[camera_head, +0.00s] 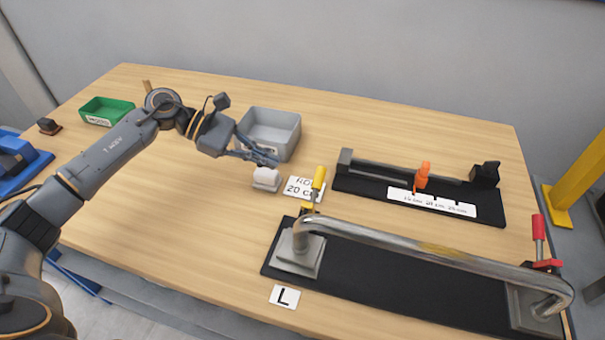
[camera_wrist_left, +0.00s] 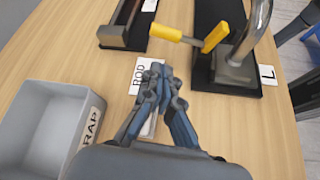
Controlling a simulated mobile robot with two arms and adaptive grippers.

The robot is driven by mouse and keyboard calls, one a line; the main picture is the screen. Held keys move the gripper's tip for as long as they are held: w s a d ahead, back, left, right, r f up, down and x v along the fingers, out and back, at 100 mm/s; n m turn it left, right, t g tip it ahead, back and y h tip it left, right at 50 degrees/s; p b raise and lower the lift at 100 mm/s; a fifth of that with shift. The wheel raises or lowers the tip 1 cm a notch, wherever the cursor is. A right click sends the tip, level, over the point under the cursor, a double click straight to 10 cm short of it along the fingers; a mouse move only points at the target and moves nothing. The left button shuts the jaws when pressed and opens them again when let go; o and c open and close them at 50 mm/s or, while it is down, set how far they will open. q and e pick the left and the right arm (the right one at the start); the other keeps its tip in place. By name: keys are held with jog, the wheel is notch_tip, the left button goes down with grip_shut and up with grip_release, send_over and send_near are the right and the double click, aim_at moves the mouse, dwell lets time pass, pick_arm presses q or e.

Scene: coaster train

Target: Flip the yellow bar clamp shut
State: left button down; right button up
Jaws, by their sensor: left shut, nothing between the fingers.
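The yellow bar clamp (camera_head: 318,184) stands upright at the left end of the black base with the bent metal bar (camera_head: 410,243). In the left wrist view the gripper's fingertips (camera_wrist_left: 160,72) meet over the white ROD card. A white block (camera_head: 266,178) sits just below the gripper. My right gripper is not in view.
A grey bin (camera_head: 297,130) stands behind the gripper, a green bin (camera_head: 105,106) farther left. A black fixture with an orange piece (camera_head: 422,175) lies behind the bar. A red clamp (camera_head: 539,230) stands at the bar's right end. The table's left front is clear.

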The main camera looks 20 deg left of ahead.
aim_at(314, 190)
pick_arm(q)
jog(key=p+x, duration=0.3)
jog(key=x, duration=0.5)
jog(key=shift+d, duration=0.4)
jog(key=shift+w+d+f, duration=0.1)
jog(key=shift+d+f, duration=0.35)
